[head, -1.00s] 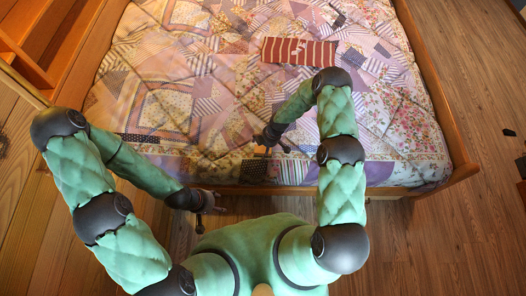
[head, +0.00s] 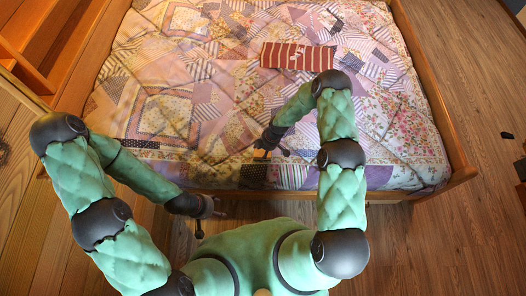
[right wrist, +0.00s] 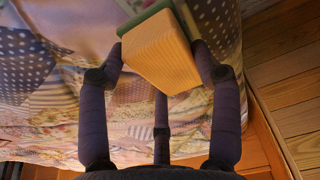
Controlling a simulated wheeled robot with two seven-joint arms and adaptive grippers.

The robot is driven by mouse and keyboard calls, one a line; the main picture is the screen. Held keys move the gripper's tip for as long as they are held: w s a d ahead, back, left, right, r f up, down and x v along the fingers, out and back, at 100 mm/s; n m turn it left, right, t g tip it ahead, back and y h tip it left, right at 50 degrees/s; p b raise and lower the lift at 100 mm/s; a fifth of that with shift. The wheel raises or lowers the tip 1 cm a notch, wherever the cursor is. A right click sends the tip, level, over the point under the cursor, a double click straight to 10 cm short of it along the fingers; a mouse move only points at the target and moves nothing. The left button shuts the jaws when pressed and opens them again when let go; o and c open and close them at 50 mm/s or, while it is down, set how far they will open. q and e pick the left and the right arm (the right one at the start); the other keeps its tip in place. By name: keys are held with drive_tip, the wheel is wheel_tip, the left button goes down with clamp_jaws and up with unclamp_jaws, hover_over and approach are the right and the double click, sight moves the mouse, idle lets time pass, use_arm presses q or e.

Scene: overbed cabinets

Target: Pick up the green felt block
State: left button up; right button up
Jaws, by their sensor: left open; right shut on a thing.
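The green felt block (right wrist: 158,52) is between the fingers of my right gripper (right wrist: 160,65) in the right wrist view. It shows a pale yellow ribbed face and a dark green layer along its far edge. The fingers are shut on its sides. In the head view my right gripper (head: 265,148) is over the front part of the bed, and the block is too small to make out clearly there. My left gripper (head: 209,212) is open and empty, low in front of the bed's front edge.
The bed (head: 190,115) has a patchwork quilt and a wooden frame (head: 450,175). A red striped cushion (head: 298,57) lies farther back on it. Wooden shelving (head: 50,45) stands at the left.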

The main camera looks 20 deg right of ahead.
wheel_tip(320, 180, up, 2)
drive_tip(key=shift+w+r+p, duration=0.1)
drive_tip(key=shift+r+p, duration=0.05)
drive_tip(key=shift+p, duration=0.2)
drive_tip(key=s+d+r+p, duration=0.1)
drive_tip(key=s+d+r, duration=0.2)
drive_tip(key=s, duration=0.3)
drive_tip(key=s+d+r, duration=0.3)
drive_tip(key=s+r, duration=0.3)
drive_tip(key=shift+s+d+r+p, duration=0.2)
drive_tip(key=shift+s+d+p, duration=0.05)
drive_tip(key=shift+d+p, duration=0.15)
drive_tip(key=shift+o, duration=1.3)
drive_tip(key=shift+c, duration=0.6)
